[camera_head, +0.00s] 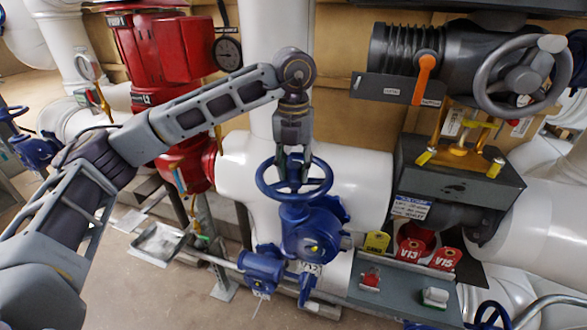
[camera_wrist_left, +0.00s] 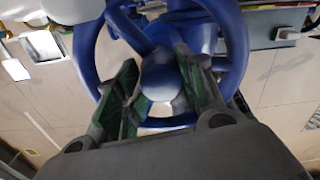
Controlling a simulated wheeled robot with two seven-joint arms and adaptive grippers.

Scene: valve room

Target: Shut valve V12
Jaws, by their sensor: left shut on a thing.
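A blue valve handwheel (camera_head: 265,190) sits on top of a blue valve body (camera_head: 312,232) in front of a large white pipe. No readable V12 tag shows; a small white label (camera_head: 311,268) below the body is too small to read. My left gripper (camera_head: 294,180) points down from above into the middle of the wheel. In the left wrist view, its green-padded fingers (camera_wrist_left: 160,92) stand on both sides of the wheel's rounded blue hub (camera_wrist_left: 161,75) and are shut on it. The blue rim (camera_wrist_left: 84,50) runs around the fingers. My right gripper is not in view.
Red tags V13 (camera_head: 410,252) and V15 (camera_head: 445,259) and a yellow tag (camera_head: 376,242) stand by a grey tray (camera_head: 400,285) at right. A grey handwheel (camera_head: 480,90) is at upper right. A red valve assembly (camera_head: 165,55) with a gauge (camera_head: 228,53) is at upper left.

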